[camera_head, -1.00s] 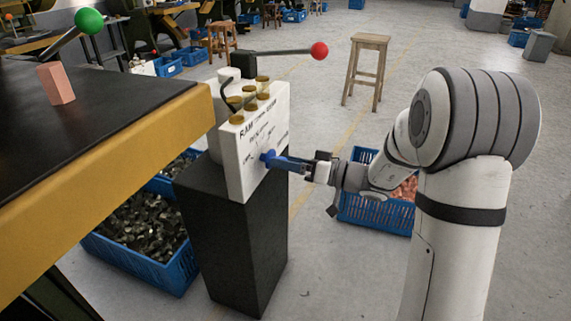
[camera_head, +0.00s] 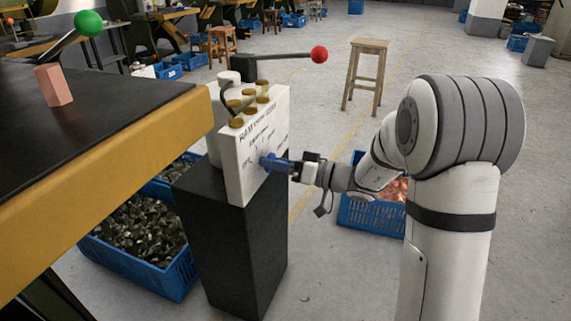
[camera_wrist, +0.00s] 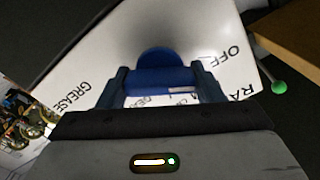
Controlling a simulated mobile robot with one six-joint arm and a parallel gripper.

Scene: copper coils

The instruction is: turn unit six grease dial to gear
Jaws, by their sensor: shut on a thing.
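The blue grease dial (camera_head: 268,160) sits on the front of a white panel box (camera_head: 240,165) printed with dark lettering. My gripper (camera_head: 283,166) is shut on the dial from the right. In the wrist view my two fingers stand on either side of the blue dial (camera_wrist: 158,78), which has a small pale mark near its lower right. The words GREASE, at left, and OFF, at right, show on the white panel (camera_wrist: 105,72). Lettering between my fingers is partly hidden, so I cannot tell which label the dial points to.
The box stands on a black pedestal (camera_head: 230,240). Brass caps (camera_head: 250,97) and a red-knobbed lever (camera_head: 319,54) are on top. A yellow-edged bench (camera_head: 110,145) is at left.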

